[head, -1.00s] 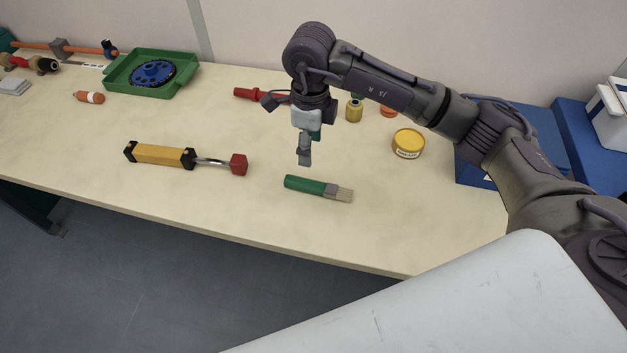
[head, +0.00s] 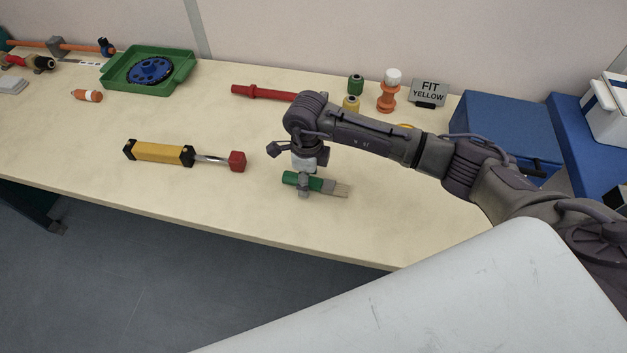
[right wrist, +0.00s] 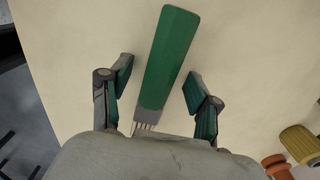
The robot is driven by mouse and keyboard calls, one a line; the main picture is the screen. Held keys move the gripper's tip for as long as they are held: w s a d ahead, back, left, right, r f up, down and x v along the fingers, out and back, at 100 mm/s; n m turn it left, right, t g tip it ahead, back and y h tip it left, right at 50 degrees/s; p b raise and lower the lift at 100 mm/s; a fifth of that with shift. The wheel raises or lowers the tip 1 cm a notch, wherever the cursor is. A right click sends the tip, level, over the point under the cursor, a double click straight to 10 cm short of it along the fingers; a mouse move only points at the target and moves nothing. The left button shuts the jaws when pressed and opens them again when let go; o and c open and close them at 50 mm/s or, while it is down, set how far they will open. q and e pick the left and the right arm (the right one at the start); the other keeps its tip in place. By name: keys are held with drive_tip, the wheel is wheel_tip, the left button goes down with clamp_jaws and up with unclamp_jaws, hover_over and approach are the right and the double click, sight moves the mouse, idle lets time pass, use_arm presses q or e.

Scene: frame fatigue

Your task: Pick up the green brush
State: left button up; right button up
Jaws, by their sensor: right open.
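The green brush (head: 317,183) lies flat on the bench near its front edge, its bristles (head: 341,190) pointing right. My right gripper (head: 304,186) is down at the brush, over its green handle. In the right wrist view the brush (right wrist: 168,60) runs between the two spread fingers of my right gripper (right wrist: 158,88). There is a visible gap on each side, and the fingers are open and empty. Part of the metal band and bristles is hidden by the gripper body in that view. My left gripper is not in view.
A yellow tool with a red tip (head: 185,155) lies left of the brush. The front of the bench (head: 240,210) is clear.

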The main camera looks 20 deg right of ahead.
drive_tip(key=shift+f, duration=0.1)
clamp_jaws()
idle(0.4)
